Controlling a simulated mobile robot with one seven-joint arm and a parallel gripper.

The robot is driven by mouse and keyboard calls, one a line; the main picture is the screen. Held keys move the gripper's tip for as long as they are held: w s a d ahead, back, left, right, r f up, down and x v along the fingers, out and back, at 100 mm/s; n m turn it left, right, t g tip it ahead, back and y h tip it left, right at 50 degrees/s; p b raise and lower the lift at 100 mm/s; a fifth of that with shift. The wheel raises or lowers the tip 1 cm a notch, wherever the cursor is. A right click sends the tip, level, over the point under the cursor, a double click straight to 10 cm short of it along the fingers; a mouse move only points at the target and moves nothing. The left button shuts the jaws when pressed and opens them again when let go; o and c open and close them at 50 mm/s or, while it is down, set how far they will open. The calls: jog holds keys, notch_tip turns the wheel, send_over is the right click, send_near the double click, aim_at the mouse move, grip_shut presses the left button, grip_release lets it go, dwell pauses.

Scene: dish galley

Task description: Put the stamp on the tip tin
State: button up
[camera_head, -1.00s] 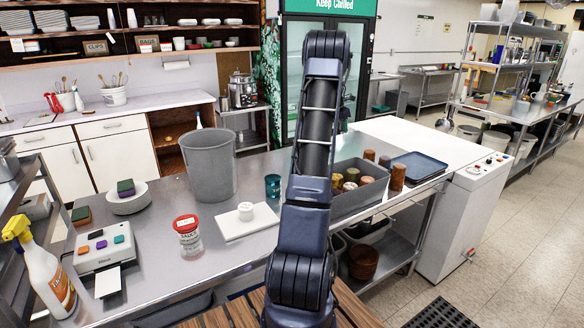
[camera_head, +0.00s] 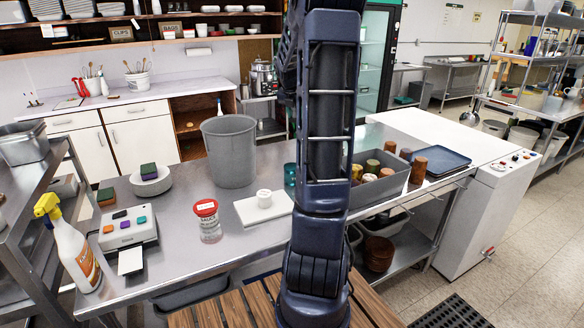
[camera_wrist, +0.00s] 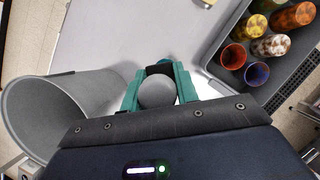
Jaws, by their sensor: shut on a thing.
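My gripper (camera_wrist: 158,88) shows in the wrist view with its teal fingers closed around a grey, rounded thing (camera_wrist: 157,92). It is seen from above, and I cannot tell for sure that it is the stamp. I cannot pick out the tip tin with certainty. A clear jar (camera_head: 208,222) with a red lid and a white label stands upright on the steel table. A small white round thing (camera_head: 263,197) sits on a white board (camera_head: 250,212) to its right.
A tall grey bin (camera_head: 229,150) stands behind; in the wrist view it is left of my gripper (camera_wrist: 50,110). A grey crate (camera_head: 372,192) of several cups is at right.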

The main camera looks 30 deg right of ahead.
aim_at(292, 166)
jog(key=shift+s+a, duration=0.2)
jog(key=shift+a, duration=0.35)
jog(key=shift+a+f, duration=0.2)
jog(key=shift+f, duration=0.05)
notch_tip(292, 166, down, 20)
jog(key=shift+r, duration=0.25)
jog(key=shift+f, duration=0.15)
jog(key=o, duration=1)
jog(key=shift+c, duration=0.2)
